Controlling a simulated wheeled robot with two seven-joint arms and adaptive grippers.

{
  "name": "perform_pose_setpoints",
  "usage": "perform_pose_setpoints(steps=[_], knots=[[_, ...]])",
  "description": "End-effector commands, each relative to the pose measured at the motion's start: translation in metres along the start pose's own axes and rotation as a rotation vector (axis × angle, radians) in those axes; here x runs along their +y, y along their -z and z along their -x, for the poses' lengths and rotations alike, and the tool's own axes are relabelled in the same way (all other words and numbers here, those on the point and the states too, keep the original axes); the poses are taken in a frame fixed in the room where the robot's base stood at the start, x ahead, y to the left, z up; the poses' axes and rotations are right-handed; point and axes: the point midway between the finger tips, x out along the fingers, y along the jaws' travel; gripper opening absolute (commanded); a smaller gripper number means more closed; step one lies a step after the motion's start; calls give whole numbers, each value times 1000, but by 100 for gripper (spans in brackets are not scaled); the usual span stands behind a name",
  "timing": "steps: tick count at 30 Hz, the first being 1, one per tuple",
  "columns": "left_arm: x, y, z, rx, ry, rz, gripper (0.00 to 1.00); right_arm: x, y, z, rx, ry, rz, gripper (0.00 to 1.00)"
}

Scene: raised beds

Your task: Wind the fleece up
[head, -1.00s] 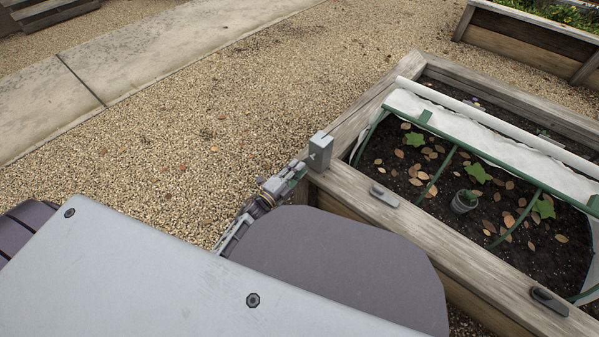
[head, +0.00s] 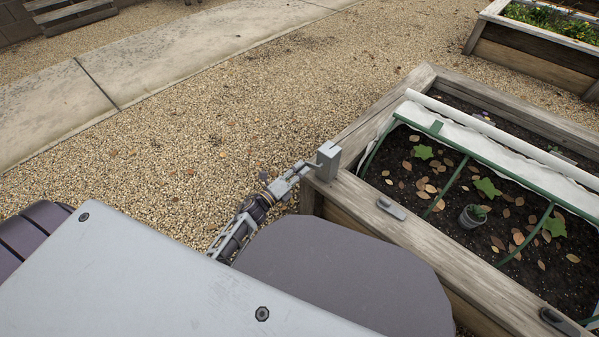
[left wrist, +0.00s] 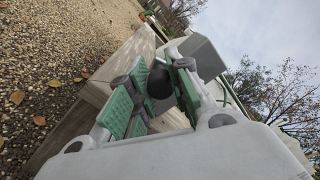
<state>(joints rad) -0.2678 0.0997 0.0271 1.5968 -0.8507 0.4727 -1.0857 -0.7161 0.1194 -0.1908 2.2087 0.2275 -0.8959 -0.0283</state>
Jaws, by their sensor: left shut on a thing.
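The white fleece (head: 470,136) lies gathered along the far side of the green hoops (head: 455,184), with a pale roll (head: 500,140) along its far edge. A grey winder box (head: 328,160) stands on the near left corner of the bed. A thin grey crank sticks out from its left side. My left gripper (head: 290,180) is at this crank, just left of the box. In the left wrist view its green-padded fingers (left wrist: 154,88) close around a dark round knob (left wrist: 160,80). The fingers partly hide the knob. My right gripper is not in view.
The wooden bed (head: 440,258) holds soil, leaves, green plants and a small grey pot (head: 472,216). Grey cleats (head: 392,208) sit on its near rim. Gravel (head: 220,130) lies open to the left. Another planted bed (head: 535,50) stands at the far right.

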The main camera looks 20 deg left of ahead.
Motion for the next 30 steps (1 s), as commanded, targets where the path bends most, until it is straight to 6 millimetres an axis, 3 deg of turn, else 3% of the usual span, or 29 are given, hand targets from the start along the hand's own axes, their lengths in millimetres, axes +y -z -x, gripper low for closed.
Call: perform_pose_setpoints(steps=[10, 11, 16, 30], knots=[[0, -2, 0, -3, -1, -4, 0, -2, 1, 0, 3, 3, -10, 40], [0, -2, 0, -3, -1, -4, 21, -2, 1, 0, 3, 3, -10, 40], [0, -1, 0, -2, 0, -3, 43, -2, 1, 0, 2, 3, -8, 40], [0, 0, 2, 0, 0, -2, 44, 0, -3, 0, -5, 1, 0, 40]])
